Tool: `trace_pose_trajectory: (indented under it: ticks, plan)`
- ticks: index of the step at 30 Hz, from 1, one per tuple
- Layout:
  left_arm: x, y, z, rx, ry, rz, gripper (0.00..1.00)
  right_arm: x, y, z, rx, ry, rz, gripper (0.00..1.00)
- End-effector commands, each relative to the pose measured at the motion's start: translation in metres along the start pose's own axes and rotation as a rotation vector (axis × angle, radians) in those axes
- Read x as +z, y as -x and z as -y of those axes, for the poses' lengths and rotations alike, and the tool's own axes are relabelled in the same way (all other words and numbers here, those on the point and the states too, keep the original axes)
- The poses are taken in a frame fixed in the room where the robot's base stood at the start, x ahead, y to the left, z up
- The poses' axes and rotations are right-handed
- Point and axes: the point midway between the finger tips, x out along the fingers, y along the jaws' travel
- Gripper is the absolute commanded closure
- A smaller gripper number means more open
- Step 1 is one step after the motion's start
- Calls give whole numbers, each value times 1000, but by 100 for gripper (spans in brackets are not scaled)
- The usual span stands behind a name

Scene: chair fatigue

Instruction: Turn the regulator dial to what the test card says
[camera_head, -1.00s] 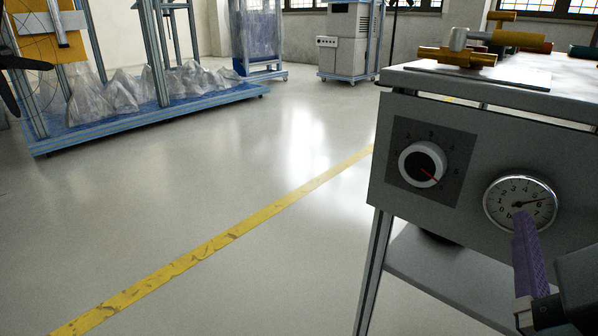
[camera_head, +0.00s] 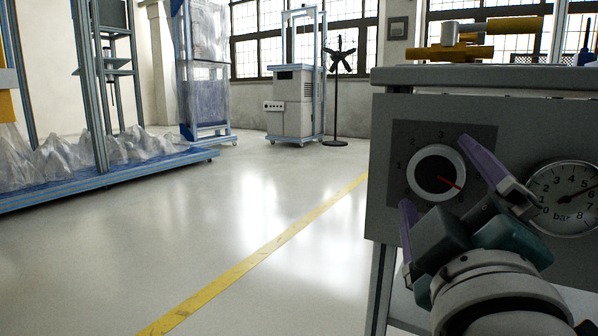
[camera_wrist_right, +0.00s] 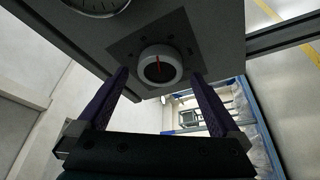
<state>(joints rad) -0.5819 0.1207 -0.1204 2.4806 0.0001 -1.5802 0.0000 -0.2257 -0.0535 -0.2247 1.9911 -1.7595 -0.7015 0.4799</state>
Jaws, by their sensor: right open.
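The regulator dial (camera_head: 436,172) is a round knob with a white rim, a dark face and a red pointer, on a dark square plate with numbers. In the head view its pointer aims to the lower right. My right gripper (camera_head: 438,172) is open, its purple fingers to the upper right and lower left of the dial. In the right wrist view the dial (camera_wrist_right: 159,67) lies ahead, between and beyond the fingertips; I cannot tell if they touch it. The pressure gauge (camera_head: 566,199), marked bar, is right of the dial, partly behind my gripper. No test card is readable. My left gripper is not visible.
The grey bench (camera_head: 480,76) carries brass fittings (camera_head: 470,50) on top. A yellow floor line (camera_head: 270,247) crosses open floor to the left. A blue-framed platform (camera_head: 110,175) with wrapped shapes and a grey cabinet (camera_head: 293,104) stand farther back.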

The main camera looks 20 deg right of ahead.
Motion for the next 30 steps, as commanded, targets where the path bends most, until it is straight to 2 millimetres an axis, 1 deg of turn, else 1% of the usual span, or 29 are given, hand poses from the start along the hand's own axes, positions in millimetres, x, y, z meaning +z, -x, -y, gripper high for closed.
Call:
trace_pose_trajectory:
  ticks: [1,4,12,14,30]
  plan:
    - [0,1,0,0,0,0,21,0,-6,0,1,-1,1,0]
    - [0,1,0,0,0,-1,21,0,-12,0,0,0,0,0]
    - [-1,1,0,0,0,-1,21,0,-13,0,-1,0,1,0]
    - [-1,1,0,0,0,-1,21,0,-13,0,-1,0,1,6]
    - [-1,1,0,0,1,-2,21,0,-13,0,-1,0,1,66]
